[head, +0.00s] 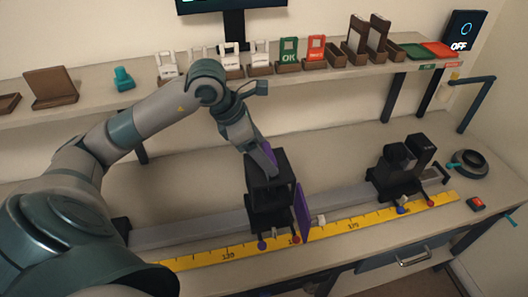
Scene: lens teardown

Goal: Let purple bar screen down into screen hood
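My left gripper (266,168) points down at the top of the black screen hood (270,196), which stands on a carriage on the grey rail. A narrow purple piece (268,150), which looks like the purple bar screen, shows at the fingers. The gripper appears shut on it. Its lower part is hidden by the fingers and hood, so I cannot tell how deep it sits. A larger purple panel (303,212) stands upright at the hood's right side. My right gripper is not in view.
The grey rail (190,233) runs across the bench beside a yellow ruler (340,229). A second black carriage (402,170) stands further right. A dark ring (469,163) and a red button (477,204) lie at the right. A shelf (215,87) with holders runs behind.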

